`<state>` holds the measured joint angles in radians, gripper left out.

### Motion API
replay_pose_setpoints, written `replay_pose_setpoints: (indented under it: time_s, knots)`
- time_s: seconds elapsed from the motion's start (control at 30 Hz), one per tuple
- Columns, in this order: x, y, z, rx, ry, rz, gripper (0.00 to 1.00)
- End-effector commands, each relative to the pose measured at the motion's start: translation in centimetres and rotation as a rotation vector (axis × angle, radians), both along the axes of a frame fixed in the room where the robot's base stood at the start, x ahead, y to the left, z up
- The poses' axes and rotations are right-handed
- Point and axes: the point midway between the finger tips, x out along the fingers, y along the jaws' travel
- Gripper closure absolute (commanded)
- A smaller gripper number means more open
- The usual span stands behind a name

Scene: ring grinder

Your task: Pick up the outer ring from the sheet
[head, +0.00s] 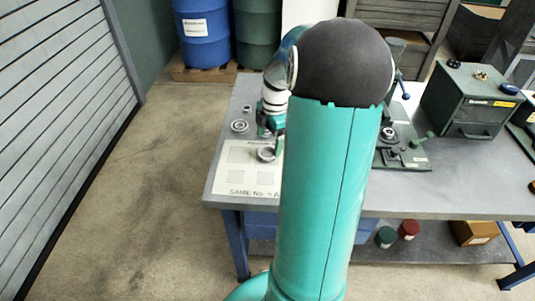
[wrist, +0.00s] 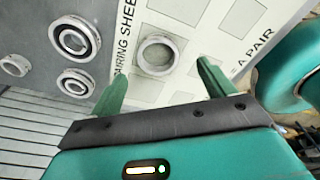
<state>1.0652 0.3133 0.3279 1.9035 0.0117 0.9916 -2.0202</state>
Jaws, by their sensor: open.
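The outer ring (wrist: 142,56) is a plain grey metal ring lying flat on the white pairing sheet (wrist: 222,50), over one of its printed grey squares. In the head view the ring (head: 266,154) sits near the right part of the visible sheet (head: 229,179). My gripper (wrist: 161,82) is open, its two green fingers apart with nothing between them. In the wrist view the ring shows ahead of the fingertips, roughly centred between them. In the head view my gripper (head: 270,134) hangs close to the ring; the exact gap is unclear. My arm hides the sheet's right part.
Several other rings lie left of the sheet, including a large bearing-like one (wrist: 75,40) and a smaller one (wrist: 75,82). A green fixture (head: 402,150) and a green cabinet (head: 470,100) stand right on the grey bench (head: 455,180). Drums (head: 205,35) stand behind.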

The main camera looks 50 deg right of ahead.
Motion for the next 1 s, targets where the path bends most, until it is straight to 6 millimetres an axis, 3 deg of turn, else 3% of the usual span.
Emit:
replay_pose_setpoints:
  time_s: [0.27,0.53,0.57,0.8,1.0]
  knots:
    - [0.3,0.2,-4.0,0.003,0.001,0.0,0.18]
    - [0.3,0.2,-4.5,0.0,0.001,0.0,0.18]
    - [0.3,0.2,-4.5,0.0,0.001,0.0,0.2]
    - [0.3,0.2,-4.5,0.0,0.0,0.0,0.68]
    - [0.3,0.2,-4.4,0.0,0.0,0.0,0.7]
